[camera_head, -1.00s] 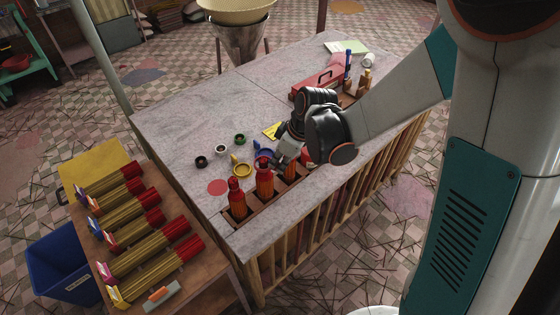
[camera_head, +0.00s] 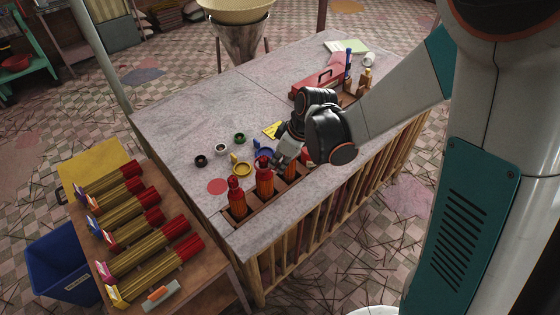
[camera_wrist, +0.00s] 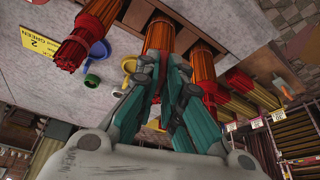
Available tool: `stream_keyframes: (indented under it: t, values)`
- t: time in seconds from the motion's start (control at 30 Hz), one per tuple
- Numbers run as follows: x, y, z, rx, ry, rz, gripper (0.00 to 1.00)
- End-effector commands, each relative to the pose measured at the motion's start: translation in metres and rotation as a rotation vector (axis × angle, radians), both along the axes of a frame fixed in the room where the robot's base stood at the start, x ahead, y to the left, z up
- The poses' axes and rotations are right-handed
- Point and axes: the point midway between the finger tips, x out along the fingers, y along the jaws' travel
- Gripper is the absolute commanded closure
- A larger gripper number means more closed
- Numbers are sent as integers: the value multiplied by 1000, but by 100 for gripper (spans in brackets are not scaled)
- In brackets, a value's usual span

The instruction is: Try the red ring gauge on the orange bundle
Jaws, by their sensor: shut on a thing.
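My gripper (camera_wrist: 165,88) is shut at the orange bundle (camera_wrist: 160,34).
Red-topped bundles (camera_head: 264,178) (camera_head: 237,200) stand close left. Black (camera_head: 201,161), white (camera_head: 221,149), green (camera_head: 239,138), yellow (camera_head: 241,169) and blue (camera_head: 263,154) rings lie behind. A yellow card (camera_head: 272,130) and red toolbox (camera_head: 318,82) are further back. The table's left back is clear.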

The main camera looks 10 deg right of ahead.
Motion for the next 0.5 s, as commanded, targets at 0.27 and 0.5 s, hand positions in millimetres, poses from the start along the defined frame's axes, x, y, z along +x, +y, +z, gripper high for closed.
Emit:
stream_keyframes:
  t: [0.27, 0.5]
  values:
    - [0, 0, -7, 0, 0, 0, 100]
    - [0, 0, -13, 0, 0, 0, 100]
